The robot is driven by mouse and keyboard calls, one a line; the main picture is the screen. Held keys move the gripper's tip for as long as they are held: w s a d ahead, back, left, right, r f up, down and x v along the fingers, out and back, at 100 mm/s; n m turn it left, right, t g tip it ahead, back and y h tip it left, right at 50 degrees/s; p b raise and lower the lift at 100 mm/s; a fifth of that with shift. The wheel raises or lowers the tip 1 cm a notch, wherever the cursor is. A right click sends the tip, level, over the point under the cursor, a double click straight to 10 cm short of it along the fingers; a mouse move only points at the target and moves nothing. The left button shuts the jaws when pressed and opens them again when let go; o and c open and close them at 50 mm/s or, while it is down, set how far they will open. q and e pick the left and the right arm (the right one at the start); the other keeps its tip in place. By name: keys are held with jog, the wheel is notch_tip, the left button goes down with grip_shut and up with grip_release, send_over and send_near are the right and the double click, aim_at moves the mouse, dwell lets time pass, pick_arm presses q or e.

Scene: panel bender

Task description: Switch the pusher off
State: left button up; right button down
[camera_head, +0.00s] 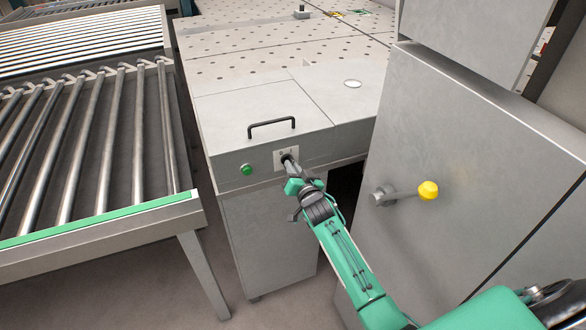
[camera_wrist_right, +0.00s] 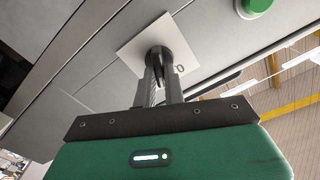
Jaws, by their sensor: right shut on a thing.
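The pusher's switch is a dark rotary knob (camera_wrist_right: 158,54) on a pale square plate (camera_wrist_right: 136,45). The plate (camera_head: 279,163) also shows in the head view, on the front face of the grey cabinet. My right gripper (camera_head: 288,162) reaches the plate from below right. In the right wrist view the fingers (camera_wrist_right: 160,76) are shut on the knob, hiding much of it. A small mark like a 0 shows on the plate beside the knob; the knob's exact setting cannot be told. My left gripper is not in view.
A green button (camera_head: 247,169) sits left of the plate, and a black handle (camera_head: 272,123) stands above it. A roller conveyor (camera_head: 95,150) is at the left. A grey cabinet (camera_head: 440,130) with a yellow-tipped lever (camera_head: 428,190) stands close on the right of my arm.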

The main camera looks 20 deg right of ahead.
jog(key=n+b, duration=0.1)
jog(key=n, duration=0.4)
jog(key=n+b, duration=0.1)
jog(key=n, duration=0.4)
jog(key=shift+a+n, duration=0.2)
jog(key=shift+n, duration=0.2)
dwell(0.4)
jog(key=c, duration=1.5)
grip_release()
jog(key=shift+s+b, duration=1.8)
jog(key=shift+s, duration=5.15)
